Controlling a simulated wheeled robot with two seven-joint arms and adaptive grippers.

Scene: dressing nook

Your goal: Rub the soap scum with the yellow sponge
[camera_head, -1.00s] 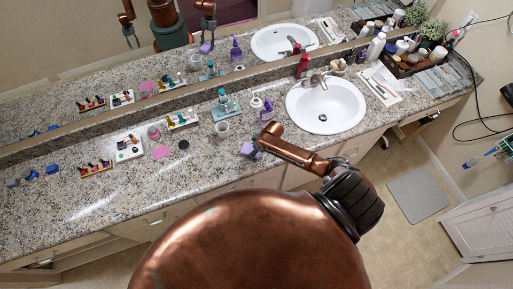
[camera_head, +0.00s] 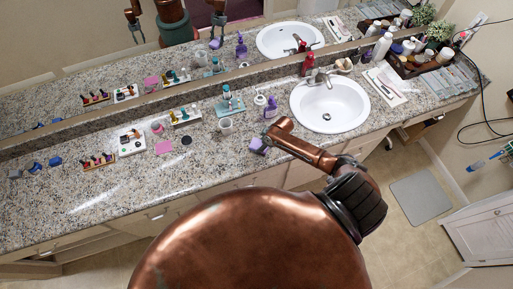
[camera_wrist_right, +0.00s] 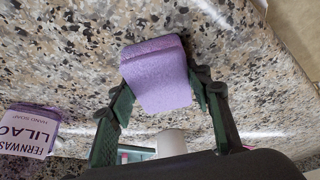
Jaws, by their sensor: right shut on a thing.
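My right gripper (camera_head: 262,146) is shut on a purple sponge (camera_wrist_right: 158,82) over the granite counter (camera_head: 215,170), left of the sink. In the right wrist view its dark green fingers sit on both sides of the sponge. I cannot tell whether the sponge touches the counter. No yellow sponge shows in these frames; the held one is purple. I cannot make out a patch of soap scum; pale streaks on the counter look like glare. My left gripper shows directly in neither view; only a small reflection of that arm is in the mirror.
A purple soap bottle (camera_head: 270,108) stands just behind the right gripper, with a white cup (camera_head: 226,126) to its left. The white sink (camera_head: 330,106) is to the right. The front left counter is clear.

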